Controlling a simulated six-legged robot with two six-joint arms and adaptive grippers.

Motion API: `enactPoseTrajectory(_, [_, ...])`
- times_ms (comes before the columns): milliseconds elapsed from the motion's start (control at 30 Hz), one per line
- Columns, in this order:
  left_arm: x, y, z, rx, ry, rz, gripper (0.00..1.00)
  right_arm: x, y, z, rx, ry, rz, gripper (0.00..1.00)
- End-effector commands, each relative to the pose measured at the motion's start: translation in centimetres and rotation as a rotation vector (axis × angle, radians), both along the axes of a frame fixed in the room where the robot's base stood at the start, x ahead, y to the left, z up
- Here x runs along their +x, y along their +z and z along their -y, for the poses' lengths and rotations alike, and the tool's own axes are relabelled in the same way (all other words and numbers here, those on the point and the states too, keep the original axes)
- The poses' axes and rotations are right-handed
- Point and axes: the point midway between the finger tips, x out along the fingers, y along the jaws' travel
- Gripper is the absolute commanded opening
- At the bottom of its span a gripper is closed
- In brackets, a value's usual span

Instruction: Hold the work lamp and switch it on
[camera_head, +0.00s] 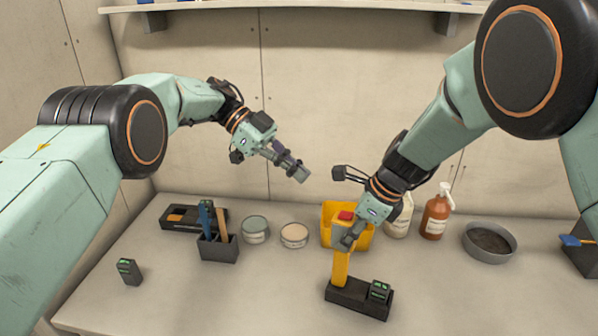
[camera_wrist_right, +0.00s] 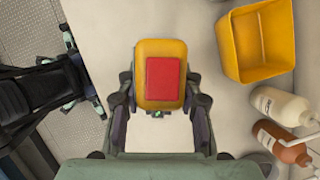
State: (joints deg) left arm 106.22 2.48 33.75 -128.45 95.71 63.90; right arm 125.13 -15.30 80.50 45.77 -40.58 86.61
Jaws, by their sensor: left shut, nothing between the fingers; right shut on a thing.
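The work lamp stands upright on the bench in the head view. It has a yellow body (camera_head: 341,267) rising from a black base (camera_head: 345,293), with a dark, green-marked block (camera_head: 380,291) on the base. A red square switch (camera_head: 346,215) sits on its top. In the right wrist view the yellow top (camera_wrist_right: 145,101) and red switch (camera_wrist_right: 163,82) face the camera. My right gripper (camera_head: 349,238) is shut on the yellow body just below the top, a finger on each side. My left gripper (camera_head: 301,174) is shut and empty, in the air up and left of the lamp.
A yellow bin (camera_head: 329,215) stands close behind the lamp, with bottles (camera_head: 434,216) and a grey bowl (camera_head: 489,242) to the right.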

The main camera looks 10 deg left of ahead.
Motion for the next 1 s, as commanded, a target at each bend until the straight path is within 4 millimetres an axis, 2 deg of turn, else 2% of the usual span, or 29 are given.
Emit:
enactPoseTrajectory(167, [-0.3,0.6,0.8,0.009,-0.008,-0.003,0.00,-0.1,-0.1,0.0,0.000,0.000,-0.003,0.00])
enactPoseTrajectory(533, [-0.5,0.1,1.5,0.010,-0.009,-0.008,0.00,-0.1,-0.2,0.0,-0.001,0.001,-0.003,0.00])
enactPoseTrajectory(1000, [-2.5,-4.1,7.4,0.011,-0.009,-0.007,0.00,-0.1,-0.2,0.0,-0.001,0.001,-0.004,0.00])
